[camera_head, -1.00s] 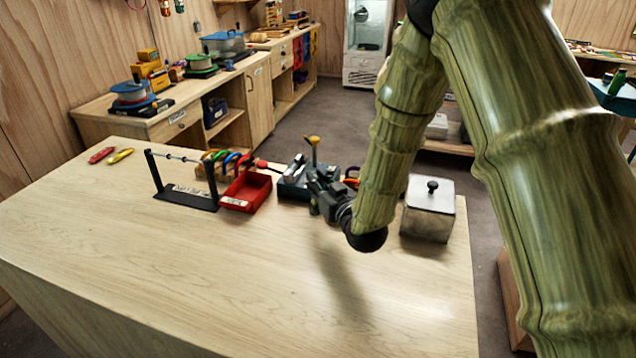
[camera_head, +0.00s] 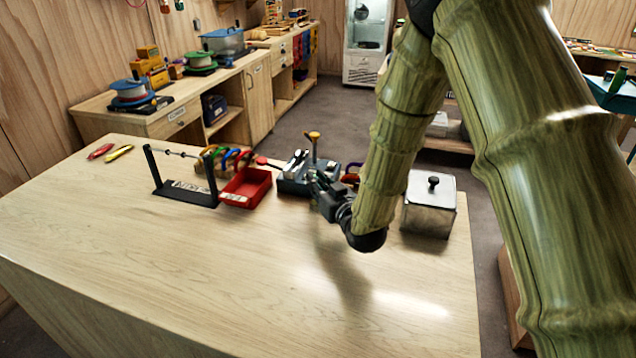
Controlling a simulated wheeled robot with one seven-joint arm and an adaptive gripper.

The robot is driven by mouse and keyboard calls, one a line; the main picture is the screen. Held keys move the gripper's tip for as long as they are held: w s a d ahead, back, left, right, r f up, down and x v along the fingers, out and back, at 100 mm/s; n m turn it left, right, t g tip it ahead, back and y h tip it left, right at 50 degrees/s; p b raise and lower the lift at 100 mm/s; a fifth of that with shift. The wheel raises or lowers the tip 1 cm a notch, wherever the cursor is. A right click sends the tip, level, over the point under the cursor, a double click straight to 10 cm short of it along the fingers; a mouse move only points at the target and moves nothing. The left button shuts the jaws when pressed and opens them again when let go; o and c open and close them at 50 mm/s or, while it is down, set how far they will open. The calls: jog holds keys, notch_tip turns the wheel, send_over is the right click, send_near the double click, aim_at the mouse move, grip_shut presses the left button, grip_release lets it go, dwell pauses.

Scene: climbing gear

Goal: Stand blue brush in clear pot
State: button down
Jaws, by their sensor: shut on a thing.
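My gripper (camera_head: 318,188) is at the back of the wooden table, beside the right side of a dark blue-grey tray (camera_head: 291,187). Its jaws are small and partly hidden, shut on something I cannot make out. I cannot pick out the blue brush. An upright thing with an orange top (camera_head: 314,136) stands just behind my gripper; I cannot tell what it is.
A red open bin (camera_head: 245,187) stands left of the tray. A black rack (camera_head: 185,192) with a crossbar is further left, with coloured carabiners (camera_head: 226,158) behind. Red (camera_head: 100,152) and yellow (camera_head: 119,153) tools lie at the far left. The table front (camera_head: 220,270) is clear.

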jog(key=shift+f, duration=0.15)
jog(key=c, duration=1.3)
grip_release()
jog(key=v, duration=1.2)
